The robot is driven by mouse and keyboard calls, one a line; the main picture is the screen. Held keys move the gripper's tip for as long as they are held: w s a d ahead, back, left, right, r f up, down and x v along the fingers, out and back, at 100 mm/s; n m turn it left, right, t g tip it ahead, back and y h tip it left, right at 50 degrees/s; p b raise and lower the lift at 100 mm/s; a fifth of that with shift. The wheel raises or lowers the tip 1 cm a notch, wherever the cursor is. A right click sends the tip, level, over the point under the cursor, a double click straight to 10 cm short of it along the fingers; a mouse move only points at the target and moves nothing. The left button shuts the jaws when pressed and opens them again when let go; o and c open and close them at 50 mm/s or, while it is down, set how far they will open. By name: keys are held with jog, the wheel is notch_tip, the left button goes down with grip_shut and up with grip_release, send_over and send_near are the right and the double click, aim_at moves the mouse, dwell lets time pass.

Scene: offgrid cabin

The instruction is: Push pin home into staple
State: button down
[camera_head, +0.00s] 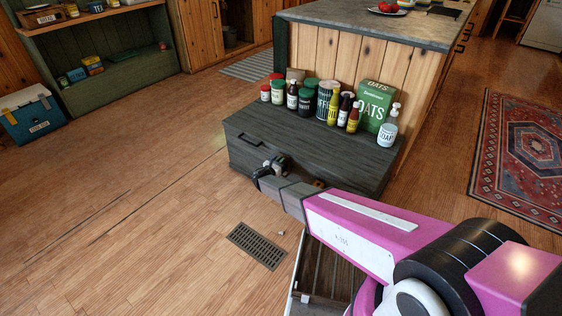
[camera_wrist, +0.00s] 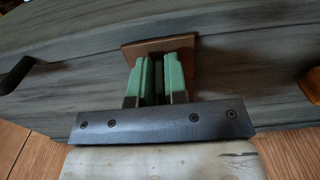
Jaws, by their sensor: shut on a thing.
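My gripper (camera_wrist: 160,68) has its green fingers nearly together, shut on a thin dark piece between them, probably the pin. The fingertips are against or just in front of a small brown square plate (camera_wrist: 152,45) on the face of a grey wooden chest (camera_wrist: 70,95). In the head view my gripper (camera_head: 272,168) is at the front face of the chest (camera_head: 240,150). The staple cannot be made out; the fingers cover the middle of the plate. How deep the pin sits cannot be told.
A dark handle (camera_wrist: 15,75) is left of the plate, and a tan wooden piece (camera_wrist: 310,84) is at right. Jars, bottles and an oats box (camera_head: 374,105) stand on the chest's back edge. A floor grate (camera_head: 257,246) lies in front. Floor at left is open.

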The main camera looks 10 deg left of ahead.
jog(key=shift+f, duration=0.1)
jog(key=c, duration=1.1)
grip_release()
jog(key=v, duration=1)
jog(key=shift+s+a+f, duration=0.1)
jog(key=shift+s+a, duration=0.1)
jog(key=shift+s, duration=0.15)
